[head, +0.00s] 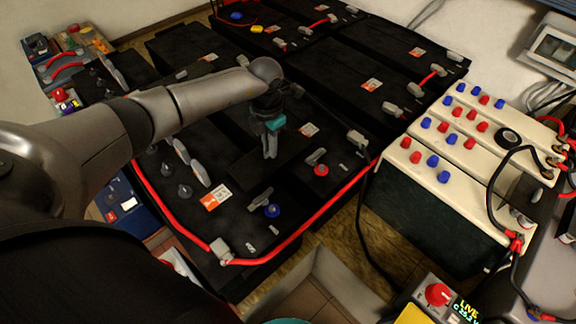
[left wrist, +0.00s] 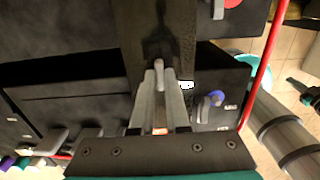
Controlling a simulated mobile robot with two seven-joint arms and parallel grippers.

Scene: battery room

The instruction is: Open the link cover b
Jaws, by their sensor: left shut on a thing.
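My left gripper (head: 270,150) points down over the black battery bank in the head view. Its fingers (left wrist: 159,98) are shut on a small pale upright grip (left wrist: 158,72) in the left wrist view. The grip stands on a long dark textured strip, which looks like link cover b (left wrist: 178,25); it also shows as a dark flat cover (head: 243,172) under the gripper. The cover appears to lie flat on the battery top. No lettering on it can be read. A grey link and a dark green part, perhaps my right arm, show at the wrist view's right edge; its jaws are unclear.
A red cable (head: 300,236) runs along the bank's front edge. A blue knob (head: 272,210) and a red knob (head: 321,170) stand near the cover. A cream-topped battery unit (head: 470,165) with red and blue caps stands at right. A pale bin (head: 325,275) is in front.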

